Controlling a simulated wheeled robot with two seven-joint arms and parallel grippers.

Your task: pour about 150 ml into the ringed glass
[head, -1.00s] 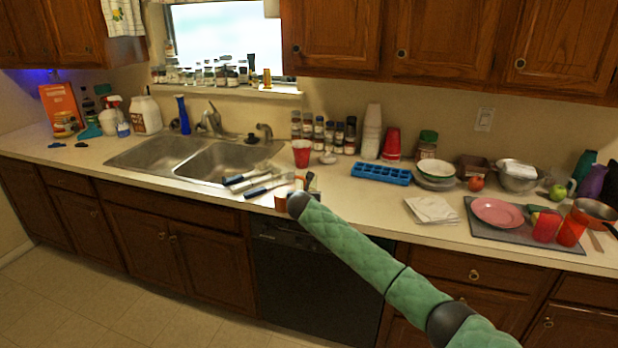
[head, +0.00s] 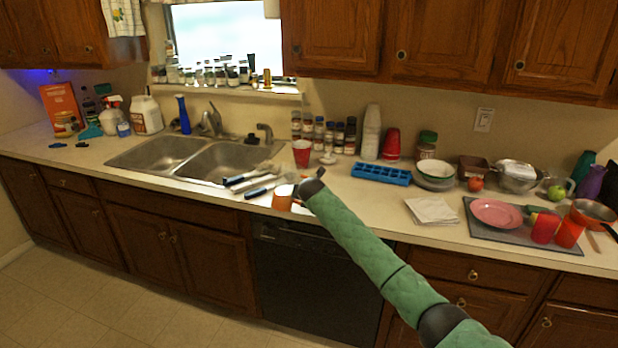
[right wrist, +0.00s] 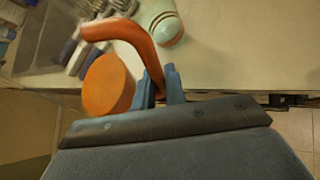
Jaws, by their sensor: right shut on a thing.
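My right gripper (right wrist: 162,88) is shut on the curved handle of an orange mug (right wrist: 107,85), seen in the right wrist view. In the head view the mug (head: 282,198) is at the counter's front edge, at the end of my right arm; I cannot tell whether it touches the counter. A pale glass-like vessel with greenish and reddish bands (right wrist: 162,22) stands beyond the fingers in the right wrist view, apart from the mug. What the mug holds is not visible. My left gripper is not in view.
Blue-handled utensils (head: 247,176) lie left of the mug, beside the sink (head: 215,160). A blue ice tray (head: 381,174) and napkins (head: 432,210) are to the right, with some bare counter between.

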